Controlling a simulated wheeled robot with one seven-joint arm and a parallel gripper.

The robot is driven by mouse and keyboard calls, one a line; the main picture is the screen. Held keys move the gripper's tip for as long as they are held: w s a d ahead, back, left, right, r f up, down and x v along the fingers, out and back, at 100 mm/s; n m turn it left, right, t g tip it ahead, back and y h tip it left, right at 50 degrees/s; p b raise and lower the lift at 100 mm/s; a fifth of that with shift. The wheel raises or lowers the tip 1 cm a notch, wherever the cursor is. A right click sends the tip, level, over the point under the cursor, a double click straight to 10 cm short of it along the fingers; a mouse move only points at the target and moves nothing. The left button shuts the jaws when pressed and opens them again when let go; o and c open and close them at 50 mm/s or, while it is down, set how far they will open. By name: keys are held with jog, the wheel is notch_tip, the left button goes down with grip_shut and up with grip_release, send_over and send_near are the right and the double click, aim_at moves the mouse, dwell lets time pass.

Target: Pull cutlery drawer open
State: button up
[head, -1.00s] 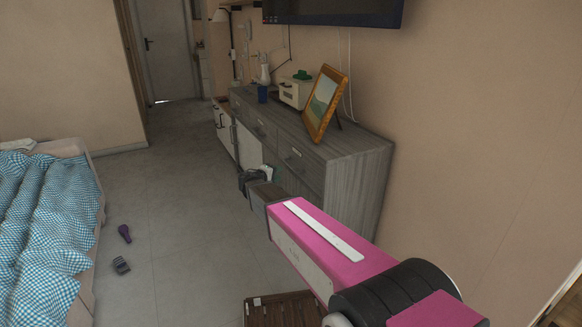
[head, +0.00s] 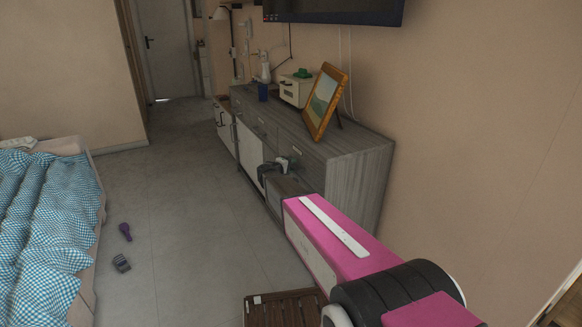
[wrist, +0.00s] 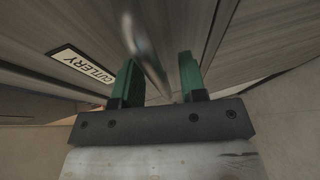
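The cutlery drawer front (wrist: 50,45) is grey wood grain with a white label reading CUTLERY (wrist: 83,65) in the wrist view. A metal bar handle (wrist: 147,50), blurred and close, runs between the two green fingers of my gripper (wrist: 160,78). The fingers stand apart with a gap beside the bar, so it is around the handle but not visibly clamped on it. In the head view my gripper (head: 282,164) is at the front of the grey dresser (head: 357,182), by its near upper drawers. No drawer there visibly sticks out; my arm hides part of the front.
A picture frame (head: 325,102), a cream box (head: 295,91) and a blue cup (head: 262,92) stand on the dresser. A brown slatted item (head: 285,308) lies on the floor below my arm. Floor between dresser and bed (head: 45,215) is mostly clear, with a purple item (head: 125,232) near the bed.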

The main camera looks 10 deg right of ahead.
grip_shut()
jog(key=s+a, duration=0.4)
jog(key=a, duration=0.8)
jog(key=s+a, duration=0.4)
jog(key=a, duration=0.8)
jog(key=shift+a, duration=0.25)
grip_release()
jog(key=v, duration=1)
jog(key=shift+s+a, duration=0.3)
